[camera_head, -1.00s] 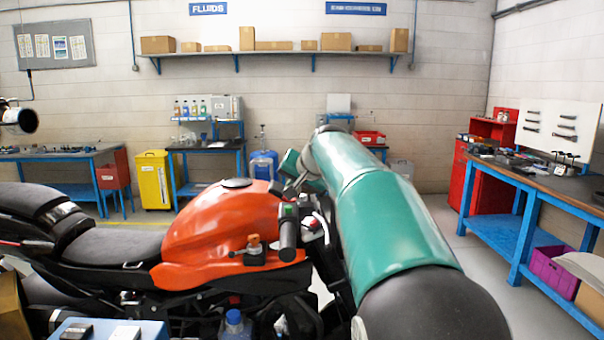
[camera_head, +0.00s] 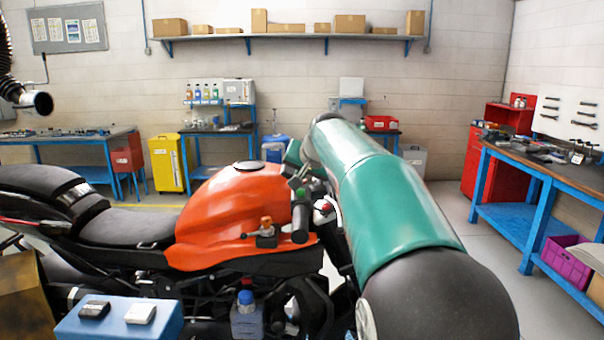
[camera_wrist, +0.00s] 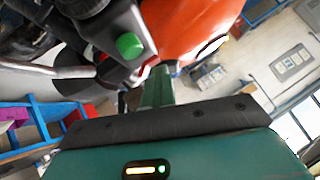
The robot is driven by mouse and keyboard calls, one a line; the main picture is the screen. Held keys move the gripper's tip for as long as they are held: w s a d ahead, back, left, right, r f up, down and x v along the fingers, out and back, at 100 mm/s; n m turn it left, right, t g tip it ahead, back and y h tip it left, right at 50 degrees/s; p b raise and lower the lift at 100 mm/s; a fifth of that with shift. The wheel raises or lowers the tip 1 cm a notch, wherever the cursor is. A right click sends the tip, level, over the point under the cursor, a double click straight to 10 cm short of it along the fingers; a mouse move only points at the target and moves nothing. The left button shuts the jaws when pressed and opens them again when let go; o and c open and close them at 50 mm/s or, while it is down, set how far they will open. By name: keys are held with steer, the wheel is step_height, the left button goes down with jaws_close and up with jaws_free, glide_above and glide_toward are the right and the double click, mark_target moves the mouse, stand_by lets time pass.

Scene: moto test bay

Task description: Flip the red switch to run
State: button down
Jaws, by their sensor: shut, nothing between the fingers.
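The orange motorcycle (camera_head: 240,205) stands left of my arm in the head view. A black handlebar grip (camera_head: 300,222) with a small green button (camera_head: 300,193) rises beside its tank. A small red part (camera_head: 326,208) shows just right of the grip; I cannot tell if it is the red switch. In the wrist view the green button (camera_wrist: 130,45) sits on a dark control housing, up and left of my gripper (camera_wrist: 159,75). My gripper is shut and empty, its tips close to the housing; contact cannot be told. In the head view my arm hides much of the handlebar's far side.
A blue-capped bottle (camera_head: 246,315) and a blue box (camera_head: 120,318) are in front. A workbench (camera_head: 550,170) stands at right. Floor is clear between bike and bench.

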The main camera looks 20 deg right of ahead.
steer(key=shift+f, duration=0.2)
steer(key=shift+s+d+f, duration=0.15)
steer(key=shift+s+d, duration=0.25)
steer(key=shift+d, duration=0.4)
steer(key=shift+f, duration=0.1)
steer(key=shift+d, duration=0.15)
steer(key=shift+s+d+r, duration=0.1)
steer(key=shift+d+r, duration=0.15)
steer(key=shift+r, duration=0.15)
steer(key=w+d+r+v, duration=0.1)
steer(key=v, duration=1.1)
steer(key=shift+s+r, duration=0.15)
steer(key=shift+r, duration=0.3)
steer(key=shift+d, duration=0.15)
